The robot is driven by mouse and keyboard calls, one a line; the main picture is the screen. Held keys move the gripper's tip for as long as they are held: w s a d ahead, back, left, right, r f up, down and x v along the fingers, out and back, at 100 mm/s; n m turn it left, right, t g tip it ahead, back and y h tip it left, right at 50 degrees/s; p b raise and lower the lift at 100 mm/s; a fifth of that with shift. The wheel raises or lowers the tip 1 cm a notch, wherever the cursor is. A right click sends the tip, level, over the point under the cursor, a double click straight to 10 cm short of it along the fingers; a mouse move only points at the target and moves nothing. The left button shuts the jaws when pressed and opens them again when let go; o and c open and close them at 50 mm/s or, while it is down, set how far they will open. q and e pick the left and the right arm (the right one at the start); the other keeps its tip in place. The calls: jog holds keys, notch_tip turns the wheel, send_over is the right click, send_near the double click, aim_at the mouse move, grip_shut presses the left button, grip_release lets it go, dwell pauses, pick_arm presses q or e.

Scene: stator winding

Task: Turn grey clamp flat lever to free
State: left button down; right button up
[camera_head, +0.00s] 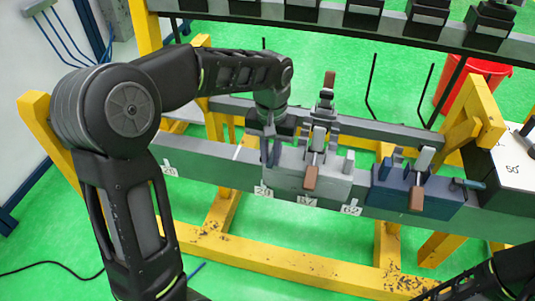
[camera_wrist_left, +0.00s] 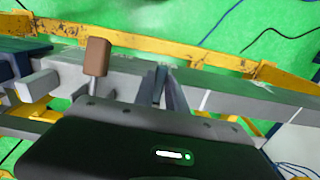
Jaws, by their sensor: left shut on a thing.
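The grey clamp (camera_head: 300,182) sits on the long grey beam, with a brown-tipped handle (camera_head: 310,178) at its front. The handle also shows in the left wrist view (camera_wrist_left: 97,58), to the left of the fingers. My left gripper (camera_head: 271,152) points down at the left end of the grey clamp. Its fingers are close together in the left wrist view (camera_wrist_left: 160,88), shut on a thin part there, seemingly the flat lever. The fingers mostly hide that part, so its angle cannot be told. My right gripper is out of view.
A blue clamp (camera_head: 415,190) with its own brown-tipped handle stands to the right on the beam (camera_head: 205,165). A yellow frame (camera_head: 300,258) supports the beam. A white-topped box (camera_head: 515,160) and a red bucket (camera_head: 470,85) are at the right.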

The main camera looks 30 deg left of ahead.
aim_at(272, 160)
pick_arm(q)
jog(key=shift+d+n, duration=0.1)
jog(key=shift+n, duration=0.2)
jog(key=c, duration=1.4)
grip_release()
jog(key=shift+o, duration=0.2)
jog(key=shift+r, duration=0.1)
notch_tip(272, 160, up, 8)
jog(key=shift+f, duration=0.2)
